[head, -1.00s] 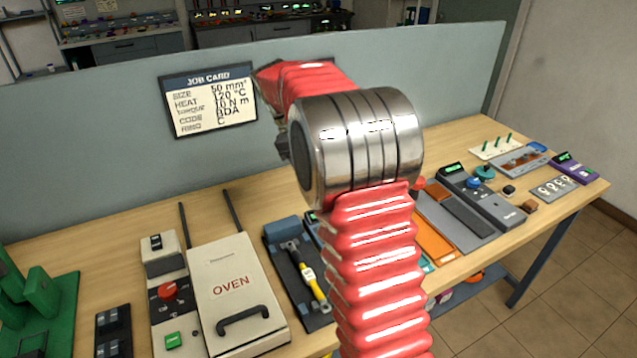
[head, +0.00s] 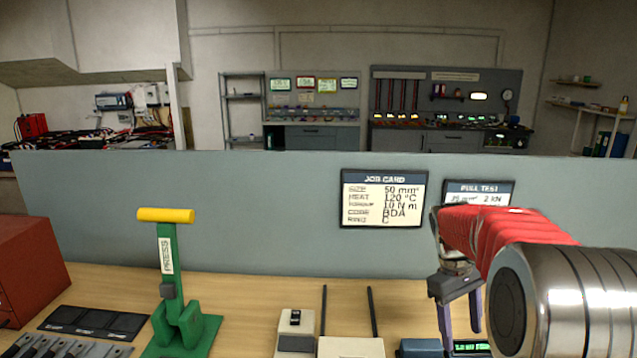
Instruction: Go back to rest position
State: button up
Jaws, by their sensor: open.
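My red-sleeved arm (head: 510,235) with its metal joint fills the lower right of the head view. My gripper (head: 460,322) hangs from the end of the arm, pointing down, with its two fingers apart and nothing visible between them. It is in front of the grey divider panel, above the bench's right part. A small device with a green display (head: 470,347) shows below and behind the fingers; I cannot tell the exact gap between them.
A green press with a yellow handle (head: 166,215) stands on the bench at left, beside a dark tray (head: 95,322) and red cabinet (head: 28,265). A job card (head: 384,199) hangs on the divider (head: 250,215).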

jog(key=s+a+r+m+t+y, duration=0.1)
jog(key=s+a+r+m+t, duration=0.1)
jog(key=s+a, duration=0.6)
jog(key=s+a+r+m+t+y, duration=0.1)
jog(key=s+a+r+t, duration=0.4)
jog(key=s, duration=1)
jog(key=a+m, duration=0.1)
jog(key=a, duration=0.1)
jog(key=shift+s+a+m+t, duration=0.15)
jog(key=shift+a+m+t, duration=0.15)
jog(key=shift+a+t, duration=0.1)
